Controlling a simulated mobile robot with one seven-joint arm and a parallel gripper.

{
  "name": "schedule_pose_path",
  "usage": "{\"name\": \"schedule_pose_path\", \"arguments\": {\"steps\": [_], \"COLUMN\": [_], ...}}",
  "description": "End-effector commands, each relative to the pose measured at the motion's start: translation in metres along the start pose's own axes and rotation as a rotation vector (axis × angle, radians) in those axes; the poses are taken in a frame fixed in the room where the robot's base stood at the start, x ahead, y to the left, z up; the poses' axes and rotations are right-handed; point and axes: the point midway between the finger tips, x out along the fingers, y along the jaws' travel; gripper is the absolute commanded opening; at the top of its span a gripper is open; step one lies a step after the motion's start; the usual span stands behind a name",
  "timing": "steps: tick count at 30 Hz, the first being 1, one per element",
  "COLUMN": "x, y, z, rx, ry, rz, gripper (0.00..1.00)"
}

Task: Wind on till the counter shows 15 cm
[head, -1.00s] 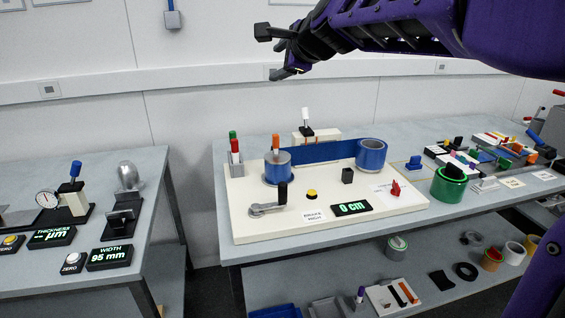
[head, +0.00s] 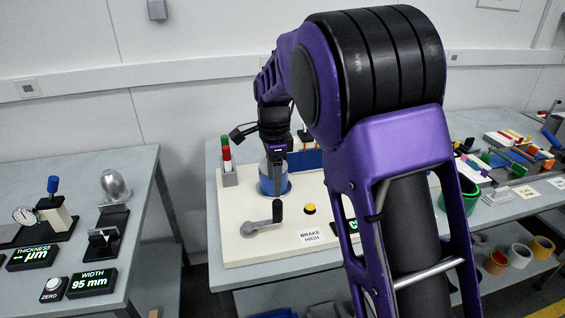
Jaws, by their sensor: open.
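The winding board (head: 235,245) is a cream plate on the bench. The blue roll (head: 268,186) stands on its left part, and blue film runs right from it until my arm hides it. My gripper (head: 276,163) is open and points down at the top of this roll. The orange knob there is hidden, and I cannot tell whether the fingers touch it. The crank (head: 258,228), grey with a black upright handle, lies in front of the roll. The counter (head: 351,226) is mostly covered by my arm, and its full reading cannot be read.
A yellow button (head: 310,208) and a "BRAKE HIGH" sign (head: 312,236) are right of the crank. A holder (head: 229,174) with red and green pens stands left of the roll. Gauges, including the width display (head: 93,283) at 95 mm, fill the left bench.

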Motion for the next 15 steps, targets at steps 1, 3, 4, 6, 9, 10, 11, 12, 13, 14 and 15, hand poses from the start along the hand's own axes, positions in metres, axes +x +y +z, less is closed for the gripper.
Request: {"name": "schedule_pose_path", "arguments": {"steps": [1,3,4,6,9,10,11,12,13,14,15], "x": [0.005,0.011,0.013,0.018,0.034,0.04,0.047,0.058,0.066,0.078,0.089], "y": [0.003,0.007,0.008,0.009,0.011,0.011,0.012,0.013,0.013,0.013,0.013], "z": [-0.003,-0.004,-0.004,-0.004,-0.003,-0.003,-0.003,-0.004,-0.003,-0.003,-0.003], "rx": [0.005,0.006,0.006,0.007,0.007,0.007,0.007,0.007,0.007,0.007,0.006], "ry": [-0.002,-0.003,-0.004,-0.005,-0.004,-0.004,-0.004,-0.004,-0.004,-0.004,-0.005], "rz": [0.028,0.055,0.061,0.069,0.072,0.073,0.072,0.073,0.074,0.069,0.066], "gripper": [0.65,0.65,0.65,0.65,0.65,0.65,0.65,0.65,0.65,0.65,0.65]}}
